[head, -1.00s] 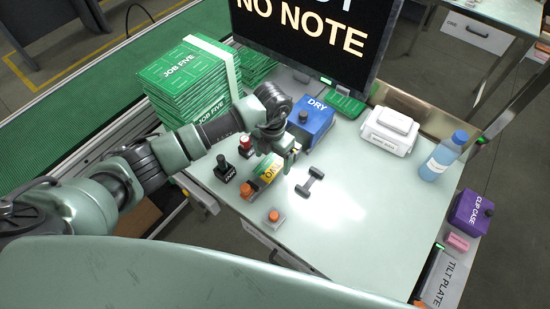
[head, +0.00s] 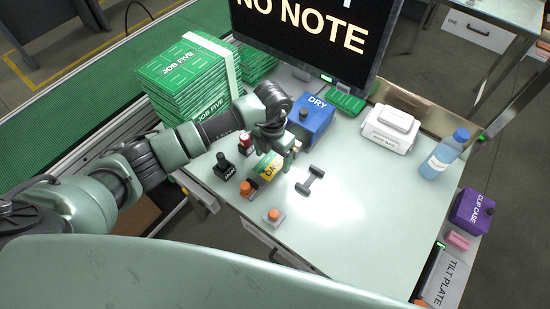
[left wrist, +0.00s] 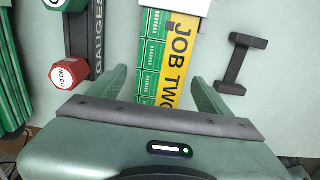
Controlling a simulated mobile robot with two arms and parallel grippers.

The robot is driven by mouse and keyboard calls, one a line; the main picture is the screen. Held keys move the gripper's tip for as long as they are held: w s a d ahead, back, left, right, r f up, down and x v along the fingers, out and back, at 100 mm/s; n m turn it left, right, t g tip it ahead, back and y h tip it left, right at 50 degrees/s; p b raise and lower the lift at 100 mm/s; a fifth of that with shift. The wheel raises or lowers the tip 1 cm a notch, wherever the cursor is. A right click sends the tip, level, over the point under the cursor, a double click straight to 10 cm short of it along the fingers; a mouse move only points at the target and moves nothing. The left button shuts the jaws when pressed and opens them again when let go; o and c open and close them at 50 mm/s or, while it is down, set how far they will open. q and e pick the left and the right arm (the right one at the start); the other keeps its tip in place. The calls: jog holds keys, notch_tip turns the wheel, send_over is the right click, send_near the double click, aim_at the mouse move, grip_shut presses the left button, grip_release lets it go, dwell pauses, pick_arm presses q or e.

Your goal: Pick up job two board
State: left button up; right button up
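The job two board (head: 268,166) is a small green panel with a yellow strip reading JOB TWO, lying on the pale table. In the left wrist view the board (left wrist: 157,62) lies lengthwise between the fingers, with a white piece at its far end. My left gripper (head: 284,150) is over the board and hides part of it in the head view. Its fingers (left wrist: 160,88) are apart, one on each side of the board, with a small gap showing at each side. My right gripper is in neither view.
A dark dumbbell-shaped piece (head: 310,180) lies right of the board. The gauges holder (left wrist: 97,40) with a red NO GO knob (left wrist: 70,74) stands close left. A blue DRY box (head: 313,122) and stacked job five boards (head: 185,80) stand behind. The table's front right is clear.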

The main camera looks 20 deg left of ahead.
pick_arm(q)
jog(key=c, duration=1.3)
jog(key=shift+o, duration=0.2)
jog(key=shift+r, duration=0.1)
